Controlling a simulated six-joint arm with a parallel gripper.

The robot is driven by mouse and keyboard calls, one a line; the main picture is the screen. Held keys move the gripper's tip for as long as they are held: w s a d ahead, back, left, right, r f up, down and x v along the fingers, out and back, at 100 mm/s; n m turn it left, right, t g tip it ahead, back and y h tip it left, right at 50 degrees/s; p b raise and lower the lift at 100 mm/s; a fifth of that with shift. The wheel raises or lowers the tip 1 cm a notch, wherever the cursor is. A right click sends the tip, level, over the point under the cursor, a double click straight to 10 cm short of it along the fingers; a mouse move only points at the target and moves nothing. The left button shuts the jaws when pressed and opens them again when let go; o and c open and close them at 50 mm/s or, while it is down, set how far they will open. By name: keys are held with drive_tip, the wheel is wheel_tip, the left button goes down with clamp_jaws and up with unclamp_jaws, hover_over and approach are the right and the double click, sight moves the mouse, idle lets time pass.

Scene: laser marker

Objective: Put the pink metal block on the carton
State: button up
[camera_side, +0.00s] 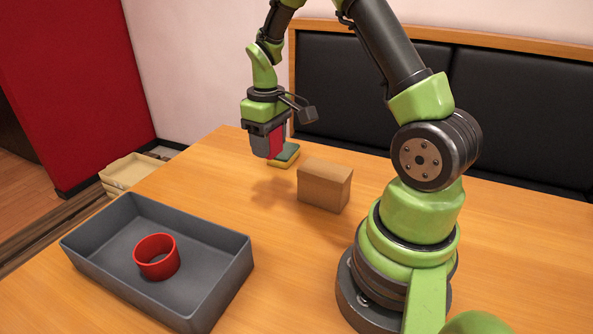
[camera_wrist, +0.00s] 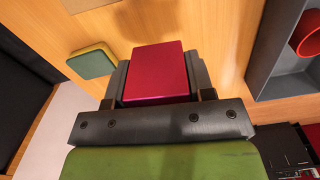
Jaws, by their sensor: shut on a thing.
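The pink metal block (camera_side: 277,140) is held between the fingers of my gripper (camera_side: 267,147), above the table. In the wrist view the block (camera_wrist: 157,72) shows its flat pink face, with a dark finger on each side. The carton (camera_side: 325,187) is a plain brown box standing on the table, to the right of and below my gripper in the side view. A small part of the carton (camera_wrist: 86,4) shows at the top edge of the wrist view. The block is apart from the carton.
A green and yellow sponge (camera_side: 287,154) lies behind the carton, close to my gripper in the picture. A grey tray (camera_side: 221,272) with a red ring (camera_side: 157,257) in it stands at front left. Bare wooden table lies between tray and carton.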

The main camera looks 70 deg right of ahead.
drive_tip(key=s+d+r+n, duration=0.1)
drive_tip(key=s+d+r, duration=0.15)
drive_tip(key=s, duration=0.25)
drive_tip(key=s+d+r, duration=0.2)
drive_tip(key=s+r, duration=0.1)
drive_tip(key=s, duration=0.3)
hover_over(327, 169)
wheel_tip(327, 169, down, 5)
drive_tip(key=shift+r, duration=0.1)
drive_tip(key=shift+f, duration=2.25)
drive_tip(key=shift+f, duration=0.15)
drive_tip(key=o, duration=1.1)
drive_tip(key=shift+o, duration=0.2)
